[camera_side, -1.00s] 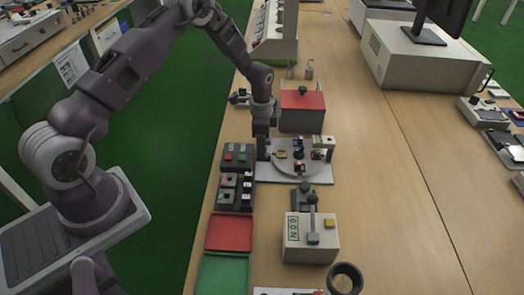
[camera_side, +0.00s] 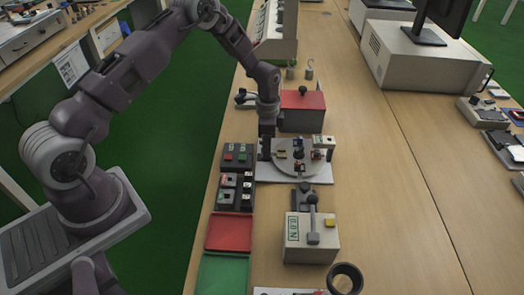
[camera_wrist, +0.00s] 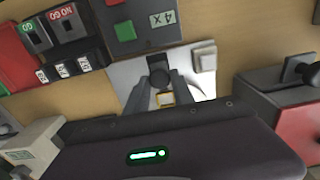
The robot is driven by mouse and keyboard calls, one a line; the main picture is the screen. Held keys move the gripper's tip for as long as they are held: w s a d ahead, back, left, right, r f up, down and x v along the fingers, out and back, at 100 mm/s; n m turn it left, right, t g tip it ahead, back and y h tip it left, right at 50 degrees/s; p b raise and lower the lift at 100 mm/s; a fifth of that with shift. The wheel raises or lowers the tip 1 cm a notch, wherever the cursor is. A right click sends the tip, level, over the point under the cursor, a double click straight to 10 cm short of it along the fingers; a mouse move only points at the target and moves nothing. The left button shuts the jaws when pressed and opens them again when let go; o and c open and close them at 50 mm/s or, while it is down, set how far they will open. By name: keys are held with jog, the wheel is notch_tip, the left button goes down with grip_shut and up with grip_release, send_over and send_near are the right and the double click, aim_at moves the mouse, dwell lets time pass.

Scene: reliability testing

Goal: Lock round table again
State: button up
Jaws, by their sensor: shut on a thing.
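The round table (camera_side: 287,165) is a grey disc on a white base plate (camera_side: 310,179), with several small coloured parts on it. My gripper (camera_side: 265,155) points down at the disc's left edge. In the wrist view my gripper (camera_wrist: 160,92) has its fingers on either side of a dark knob (camera_wrist: 158,73) and is shut on it. A small yellow-framed piece (camera_wrist: 166,99) shows between the fingers. Most of the disc is hidden in the wrist view by my gripper's body. Whether the knob is in its locked position cannot be told.
A red-topped box (camera_side: 302,101) stands behind the plate. Button and switch boxes (camera_side: 236,157) stand left, with a red tray (camera_side: 229,233) and green tray (camera_side: 222,272) nearer. A lever device (camera_side: 311,240) stands in front.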

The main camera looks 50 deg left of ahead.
jog(key=o, duration=0.7)
jog(key=shift+w+d, duration=0.1)
jog(key=shift+r, duration=2.65)
notch_tip(320, 180, up, 9)
jog(key=n+t, duration=0.1)
send_over(267, 161)
jog(key=s+d+r+n+t, duration=0.1)
jog(key=s+r, duration=0.3)
jog(key=r, duration=0.2)
jog(key=s+d+r+n, duration=0.1)
jog(key=s+r, duration=0.2)
jog(key=r, duration=0.4)
jog(key=s+d+r+n+t, duration=0.1)
jog(key=s+d+r+n, duration=0.1)
jog(key=s, duration=1)
jog(key=s+d+r+n+t, duration=0.2)
jog(key=s+r+n, duration=0.2)
jog(key=s, duration=0.7)
jog(key=shift+s+d+r+t, duration=0.3)
jog(key=shift+s+r, duration=0.05)
jog(key=shift+s, duration=0.05)
